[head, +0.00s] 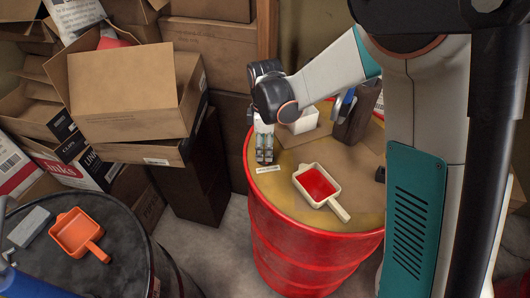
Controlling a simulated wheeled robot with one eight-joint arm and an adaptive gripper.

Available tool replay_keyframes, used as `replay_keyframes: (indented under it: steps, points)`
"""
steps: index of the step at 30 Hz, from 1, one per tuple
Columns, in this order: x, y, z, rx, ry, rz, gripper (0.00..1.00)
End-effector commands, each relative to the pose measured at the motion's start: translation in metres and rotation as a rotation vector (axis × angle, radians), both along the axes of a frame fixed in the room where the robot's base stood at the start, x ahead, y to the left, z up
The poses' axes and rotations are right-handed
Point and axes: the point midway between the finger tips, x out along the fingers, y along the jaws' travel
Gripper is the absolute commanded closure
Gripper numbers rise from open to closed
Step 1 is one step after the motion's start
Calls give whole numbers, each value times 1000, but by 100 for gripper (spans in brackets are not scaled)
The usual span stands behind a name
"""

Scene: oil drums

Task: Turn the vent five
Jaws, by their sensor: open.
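A red oil drum (318,262) with a worn yellowish top stands in the middle right. My gripper (264,157) points down at the left rim of its top, open, with nothing seen between its fingers. A small pale label (268,170) lies on the top just below the fingertips. I cannot make out a vent; my gripper may hide it. Whether the fingers touch the drum is unclear.
A cream scoop with a red inside (318,184), a white box (300,122) and a dark brown block (356,120) are on the red drum. A black drum (120,265) at lower left holds an orange scoop (76,233). Cardboard boxes (130,95) are piled behind.

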Motion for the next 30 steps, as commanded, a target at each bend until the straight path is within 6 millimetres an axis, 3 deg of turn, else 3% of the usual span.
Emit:
replay_keyframes:
  steps: [6,15,17,21,30]
  points:
    - [0,0,-18,0,0,0,50]
    - [0,0,-19,0,0,0,50]
    - [0,0,-19,0,0,0,62]
    - [0,0,-19,0,0,0,93]
    - [0,0,-19,0,0,-12,94]
